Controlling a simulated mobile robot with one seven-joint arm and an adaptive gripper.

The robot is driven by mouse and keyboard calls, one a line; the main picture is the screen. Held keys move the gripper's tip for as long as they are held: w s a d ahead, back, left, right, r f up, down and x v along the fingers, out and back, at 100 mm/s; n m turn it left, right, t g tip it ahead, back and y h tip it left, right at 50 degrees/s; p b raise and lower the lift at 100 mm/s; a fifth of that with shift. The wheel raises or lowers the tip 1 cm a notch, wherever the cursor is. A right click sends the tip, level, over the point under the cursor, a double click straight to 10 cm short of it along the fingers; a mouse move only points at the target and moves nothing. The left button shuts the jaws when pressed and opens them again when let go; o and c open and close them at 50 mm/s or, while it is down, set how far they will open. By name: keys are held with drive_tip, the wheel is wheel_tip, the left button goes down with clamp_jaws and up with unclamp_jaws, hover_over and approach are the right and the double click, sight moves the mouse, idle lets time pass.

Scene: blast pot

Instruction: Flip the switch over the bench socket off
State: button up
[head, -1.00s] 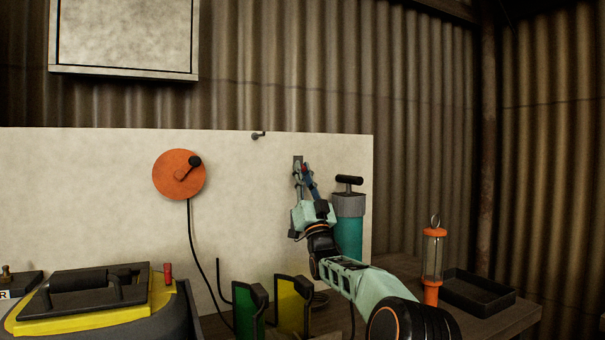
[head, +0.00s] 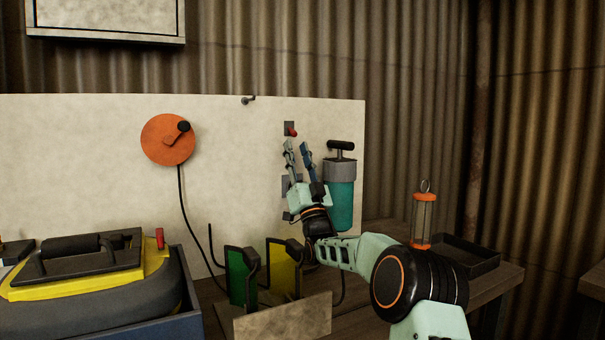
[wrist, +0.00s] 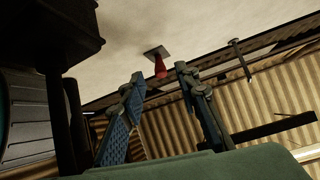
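The switch (head: 292,132) is a small red lever on a grey plate, high on the pale board. It also shows in the wrist view as a red lever (wrist: 159,66) beyond the gap between my fingers. My gripper (head: 298,148) is open and empty, just below the switch in the head view, and I see no contact with it. In the wrist view my fingers stand apart. A grey plate (head: 285,184), perhaps the socket, is partly hidden behind my gripper.
A teal cylinder with a black T-handle (head: 340,190) stands close to the right of my gripper. An orange reel with a crank (head: 168,140) is on the board at left. Green (head: 240,278) and yellow (head: 283,270) panels stand below. An orange lantern (head: 423,220) and a dark tray (head: 466,258) are at right.

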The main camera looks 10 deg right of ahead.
drive_tip(key=a+v, duration=0.1)
drive_tip(key=v, duration=0.5)
drive_tip(key=shift+s+d+f+h, duration=0.3)
drive_tip(key=shift+d+f, duration=0.05)
drive_tip(key=shift+d, duration=0.2)
